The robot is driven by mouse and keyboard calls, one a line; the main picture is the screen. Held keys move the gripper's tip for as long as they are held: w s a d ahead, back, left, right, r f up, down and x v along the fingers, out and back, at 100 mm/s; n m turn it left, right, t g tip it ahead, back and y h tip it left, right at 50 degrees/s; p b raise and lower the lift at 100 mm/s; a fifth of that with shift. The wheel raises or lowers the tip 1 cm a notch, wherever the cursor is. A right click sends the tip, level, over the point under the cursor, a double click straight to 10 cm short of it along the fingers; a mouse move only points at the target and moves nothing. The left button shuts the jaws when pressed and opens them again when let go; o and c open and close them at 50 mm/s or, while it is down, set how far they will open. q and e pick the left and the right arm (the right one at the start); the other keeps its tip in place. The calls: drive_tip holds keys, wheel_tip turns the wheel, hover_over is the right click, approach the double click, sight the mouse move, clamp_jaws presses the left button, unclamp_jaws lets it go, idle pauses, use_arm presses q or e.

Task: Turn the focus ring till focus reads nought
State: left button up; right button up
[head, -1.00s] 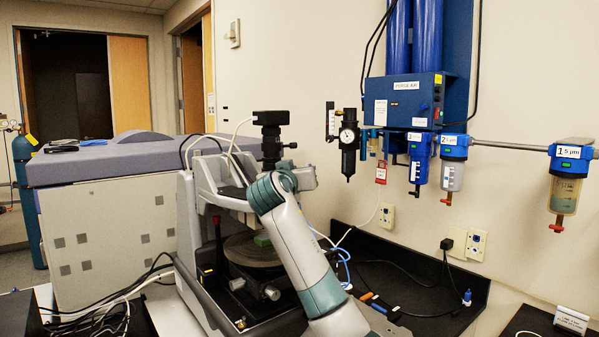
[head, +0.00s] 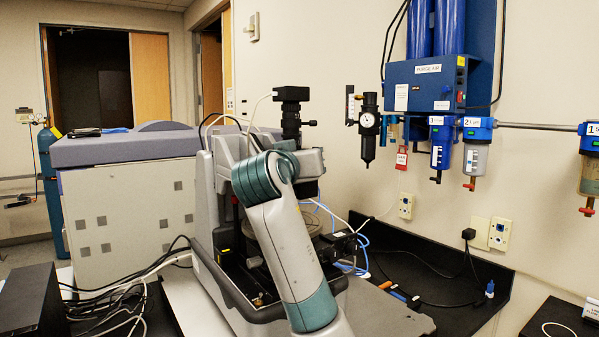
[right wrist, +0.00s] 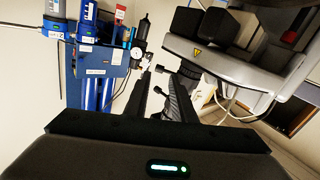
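The profiler (head: 207,215) stands on the bench, with a dark upright optics tube (head: 291,120) and side knob above its head. In the right wrist view the profiler (right wrist: 215,60) appears upside down, and the ribbed dark tube (right wrist: 184,98) is close ahead of my right gripper (right wrist: 158,90). The dark fingers seem apart, with a narrow gap; I see no grip on the tube. In the head view my right arm covers part of the profiler and the gripper is hidden. I cannot single out the focus ring, and no focus reading is legible. My left gripper is out of view.
A blue purge-air panel (head: 425,90) with a gauge (head: 367,120) and filters hangs on the wall at right. A large grey cabinet (head: 125,210) stands at left. Cables lie at lower left. Dark bench (head: 450,290) right of the profiler is mostly clear.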

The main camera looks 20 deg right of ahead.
drive_tip(key=shift+b+v, duration=0.6)
drive_tip(key=shift+v, duration=1.75)
drive_tip(key=shift+f, duration=0.1)
